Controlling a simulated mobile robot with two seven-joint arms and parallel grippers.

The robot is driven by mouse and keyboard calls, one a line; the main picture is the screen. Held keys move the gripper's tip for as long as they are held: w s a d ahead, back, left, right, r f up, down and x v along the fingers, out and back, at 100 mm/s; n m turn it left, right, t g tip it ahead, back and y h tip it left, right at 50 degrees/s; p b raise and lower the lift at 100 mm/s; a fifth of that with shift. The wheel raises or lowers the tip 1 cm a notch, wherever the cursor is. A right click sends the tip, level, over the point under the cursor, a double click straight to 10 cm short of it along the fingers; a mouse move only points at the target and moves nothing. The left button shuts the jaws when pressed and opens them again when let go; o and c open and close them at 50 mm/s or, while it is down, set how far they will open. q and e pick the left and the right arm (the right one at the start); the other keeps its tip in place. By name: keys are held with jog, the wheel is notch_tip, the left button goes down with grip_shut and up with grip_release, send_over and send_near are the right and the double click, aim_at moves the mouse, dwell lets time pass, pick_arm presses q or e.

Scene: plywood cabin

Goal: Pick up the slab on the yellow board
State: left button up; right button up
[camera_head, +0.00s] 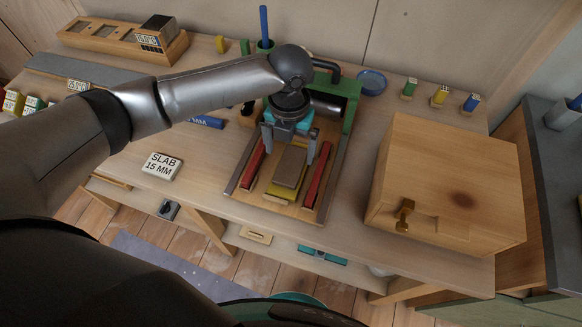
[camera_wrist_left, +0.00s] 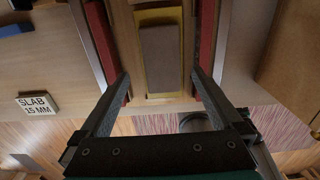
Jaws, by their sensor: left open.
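The slab (camera_head: 290,166) is a grey-brown flat block lying on the yellow board (camera_head: 286,193), between two red rails, on a wooden tray-like base. In the left wrist view the slab (camera_wrist_left: 161,57) shows with the yellow board (camera_wrist_left: 160,13) around its edges. My left gripper (camera_head: 289,157) is open above the slab, its fingers to either side. In the left wrist view its fingertips (camera_wrist_left: 160,76) point toward the slab with nothing between them touching. My right gripper is not in view.
Red rails (camera_head: 317,175) flank the board closely. A green frame with a dark roller (camera_head: 327,106) stands behind. A wooden box (camera_head: 450,180) with a brass knob is at right. A "SLAB 15 MM" sign (camera_head: 162,166) stands on bare bench at left.

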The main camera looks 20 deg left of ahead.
aim_at(291, 164)
pick_arm(q)
notch_tip(291, 164, down, 5)
jog(key=shift+d+f+b, duration=0.15)
jog(key=shift+b, duration=0.5)
jog(key=c, duration=1.5)
jog(key=shift+w+r, duration=0.1)
jog(key=shift+r, duration=0.1)
